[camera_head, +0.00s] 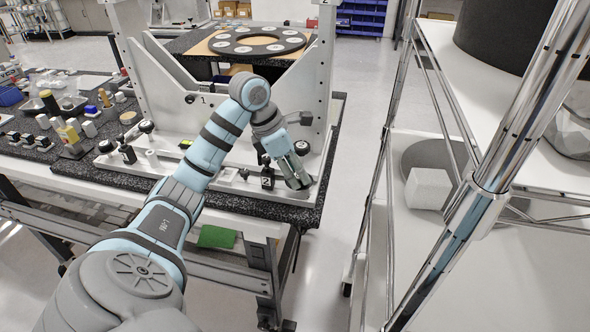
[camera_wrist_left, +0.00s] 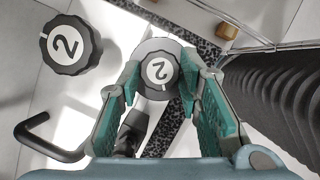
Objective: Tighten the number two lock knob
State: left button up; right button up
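In the left wrist view a round dark knob with a white cap marked 2 (camera_wrist_left: 158,70) lies between the fingertips of my left gripper (camera_wrist_left: 160,80). The fingers are apart, one on each side of it; I cannot tell whether they touch it. A second black knob marked 2 (camera_wrist_left: 70,45) is to the left, clear of the fingers. In the head view my left gripper (camera_head: 299,178) points down at the right front of the white fixture (camera_head: 225,165), beside a black block marked 2 (camera_head: 267,178). The knob under it is hidden there. My right gripper is not in view.
A black knob (camera_head: 302,147) is close behind my left gripper; another (camera_head: 147,127) is at the fixture's left. A bent black handle (camera_wrist_left: 45,135) is near the left finger. A metal shelf rack (camera_head: 480,200) stands to the right.

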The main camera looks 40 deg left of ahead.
pick_arm(q)
jog(key=c, duration=0.5)
